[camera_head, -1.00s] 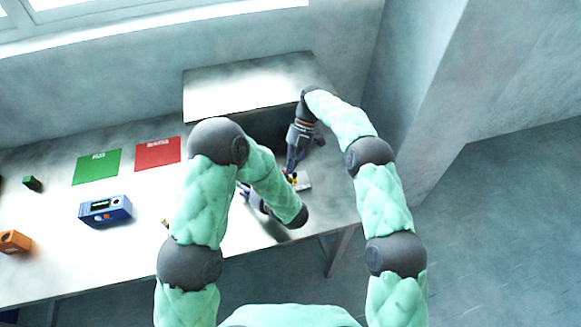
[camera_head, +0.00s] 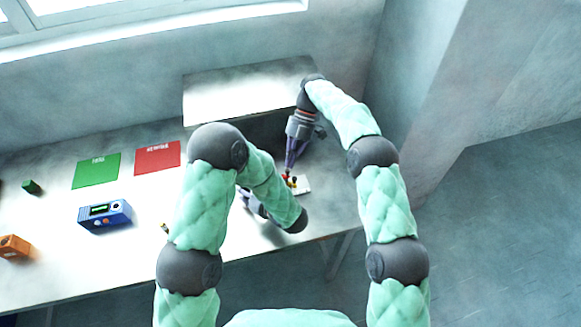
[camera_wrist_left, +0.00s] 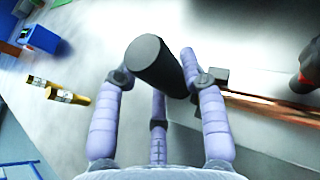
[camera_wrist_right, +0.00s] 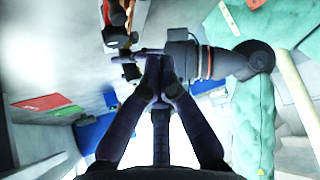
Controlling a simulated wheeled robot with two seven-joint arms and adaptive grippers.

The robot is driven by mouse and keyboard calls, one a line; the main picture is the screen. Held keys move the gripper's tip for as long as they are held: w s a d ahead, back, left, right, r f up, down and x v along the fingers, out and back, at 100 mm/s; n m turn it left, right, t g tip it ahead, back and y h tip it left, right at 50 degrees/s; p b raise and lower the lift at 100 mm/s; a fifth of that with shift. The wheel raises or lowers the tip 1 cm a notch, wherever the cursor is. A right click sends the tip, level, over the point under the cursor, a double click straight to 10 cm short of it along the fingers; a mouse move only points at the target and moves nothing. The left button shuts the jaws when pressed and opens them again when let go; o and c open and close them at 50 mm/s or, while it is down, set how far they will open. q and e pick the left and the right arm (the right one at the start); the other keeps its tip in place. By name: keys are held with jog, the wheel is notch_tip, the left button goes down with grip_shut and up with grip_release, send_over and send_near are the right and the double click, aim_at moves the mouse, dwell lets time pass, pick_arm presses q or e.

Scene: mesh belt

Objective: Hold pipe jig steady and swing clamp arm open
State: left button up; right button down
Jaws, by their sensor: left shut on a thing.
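The pipe jig (camera_head: 303,186) is a small light block with red and yellow parts near the table's right end. My left gripper (camera_head: 244,196) is left of it, partly hidden by my arm. In the left wrist view its fingers (camera_wrist_left: 165,85) are shut around a black cylinder (camera_wrist_left: 150,57); whether this joins the jig is unclear. A copper pipe (camera_wrist_left: 270,104) and a red-and-black part (camera_wrist_left: 309,68) lie to its right. My right gripper (camera_head: 289,172) points down at the jig. In the right wrist view its fingertips (camera_wrist_right: 158,62) meet beside the jig's dark and red-orange parts (camera_wrist_right: 117,20); nothing shows between them.
A blue device (camera_head: 105,214), a green mat (camera_head: 97,170), a red mat (camera_head: 158,154), an orange block (camera_head: 14,246) and a green block (camera_head: 32,187) are on the table's left. Brass pieces (camera_wrist_left: 60,91) lie near my left gripper. A raised grey platform (camera_head: 240,90) stands behind.

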jog(key=shift+r, duration=2.25)
pick_arm(q)
jog(key=o, duration=1.4)
jog(key=shift+c, duration=0.2)
jog(key=shift+s, duration=0.1)
